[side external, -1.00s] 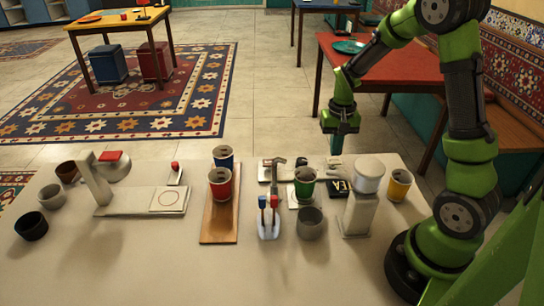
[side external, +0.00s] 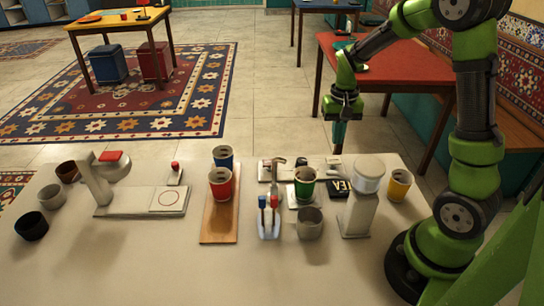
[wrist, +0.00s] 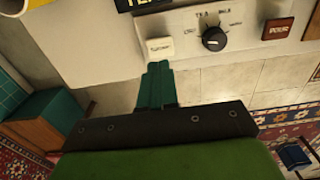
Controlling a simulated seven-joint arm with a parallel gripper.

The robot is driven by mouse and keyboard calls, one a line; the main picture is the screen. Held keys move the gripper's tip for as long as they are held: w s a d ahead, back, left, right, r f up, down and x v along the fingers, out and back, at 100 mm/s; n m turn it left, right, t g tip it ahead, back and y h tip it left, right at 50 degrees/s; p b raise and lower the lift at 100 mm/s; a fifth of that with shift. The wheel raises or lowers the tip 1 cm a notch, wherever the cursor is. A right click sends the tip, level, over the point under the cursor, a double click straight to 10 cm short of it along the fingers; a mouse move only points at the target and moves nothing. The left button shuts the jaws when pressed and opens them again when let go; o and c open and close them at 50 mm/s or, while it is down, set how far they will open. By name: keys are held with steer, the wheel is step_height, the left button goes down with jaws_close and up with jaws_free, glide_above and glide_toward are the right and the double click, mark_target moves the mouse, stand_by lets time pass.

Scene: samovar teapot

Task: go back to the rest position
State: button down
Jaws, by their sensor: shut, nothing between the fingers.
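My gripper (side external: 338,140) is in the air beyond the table's far edge at the right, pointing down, with its dark green fingers together and nothing between them. In the wrist view its fingers (wrist: 156,85) also show shut and empty. Ahead of them is a pale panel (wrist: 185,25) with a black knob (wrist: 213,39), a white button (wrist: 160,48) and a dark red button (wrist: 277,29). My fingers look apart from the panel.
On the grey table (side external: 120,260) stand a green cup (side external: 304,188), a red cup (side external: 221,184), a blue cup (side external: 222,155), a yellow cup (side external: 399,184) and a white-topped dispenser (side external: 360,205). A red table (side external: 390,75) stands behind my arm.

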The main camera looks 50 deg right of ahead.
steer(key=s+a+r+n+t+y, duration=0.1)
steer(key=s+a+r+n+t, duration=0.1)
steer(key=s+a+r, duration=0.3)
steer(key=s+a+r+n+t+y, duration=0.1)
steer(key=s+a+r+n+t, duration=0.2)
steer(key=a+r, duration=0.6)
steer(key=s+a+t, duration=0.1)
steer(key=a+t, duration=0.1)
steer(key=a, duration=0.1)
steer(key=shift+s+a+r, duration=0.4)
